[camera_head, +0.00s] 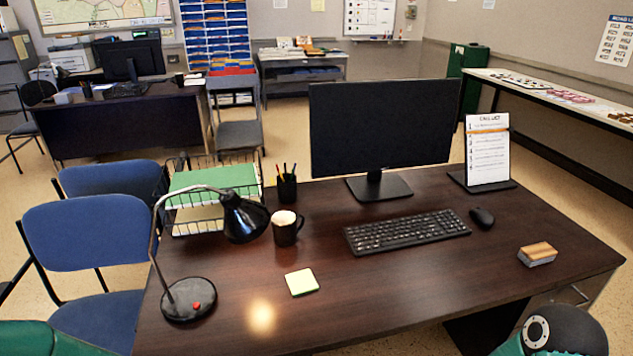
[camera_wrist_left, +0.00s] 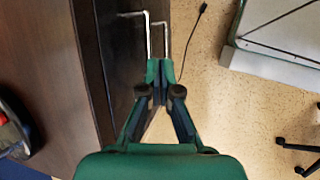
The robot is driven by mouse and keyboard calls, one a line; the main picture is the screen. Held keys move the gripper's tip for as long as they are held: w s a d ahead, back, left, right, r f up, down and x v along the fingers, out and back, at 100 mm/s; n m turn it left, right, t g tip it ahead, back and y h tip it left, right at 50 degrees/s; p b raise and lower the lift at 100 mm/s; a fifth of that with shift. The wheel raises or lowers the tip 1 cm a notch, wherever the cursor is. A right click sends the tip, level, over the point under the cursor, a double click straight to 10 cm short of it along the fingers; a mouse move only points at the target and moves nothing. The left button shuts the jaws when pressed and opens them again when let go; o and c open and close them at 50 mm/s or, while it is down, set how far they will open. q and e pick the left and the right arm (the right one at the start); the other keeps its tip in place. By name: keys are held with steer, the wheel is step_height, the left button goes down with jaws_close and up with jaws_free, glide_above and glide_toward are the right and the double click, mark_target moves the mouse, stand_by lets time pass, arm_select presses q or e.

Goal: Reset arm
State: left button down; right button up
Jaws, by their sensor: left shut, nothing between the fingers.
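My left gripper (camera_wrist_left: 159,75) is in the middle of the left wrist view. Its two green and black fingers meet at the tips, with nothing between them. Below the tips, two metal bar handles (camera_wrist_left: 148,35) stick out beside a dark brown furniture side (camera_wrist_left: 60,60); I cannot tell whether the fingers touch them. Neither gripper shows there.
The dark desk (camera_head: 400,290) holds a lamp (camera_head: 187,298), mug (camera_head: 286,230), monitor (camera_head: 380,125), keyboard (camera_head: 406,232), mouse (camera_head: 482,217), and checklist stand (camera_head: 488,150). Blue chairs (camera_head: 88,232) stand left. A cable (camera_wrist_left: 190,45) and bare floor (camera_wrist_left: 240,120) lie right of my left gripper.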

arm_select(q)
steer(key=s+d+f+m+g, duration=0.1)
steer(key=s+d+f+m, duration=0.2)
steer(key=s+m, duration=0.3)
steer(key=s+d+f+m+g+p, duration=0.1)
steer(key=s+d+f+m, duration=0.3)
steer(key=m, duration=0.7)
step_height(320, 180, down, 2)
steer(key=s, duration=0.2)
steer(key=shift+s+d+f+g+p, duration=0.25)
steer(key=shift+s+d+g+p, duration=0.05)
steer(key=shift+g, duration=0.1)
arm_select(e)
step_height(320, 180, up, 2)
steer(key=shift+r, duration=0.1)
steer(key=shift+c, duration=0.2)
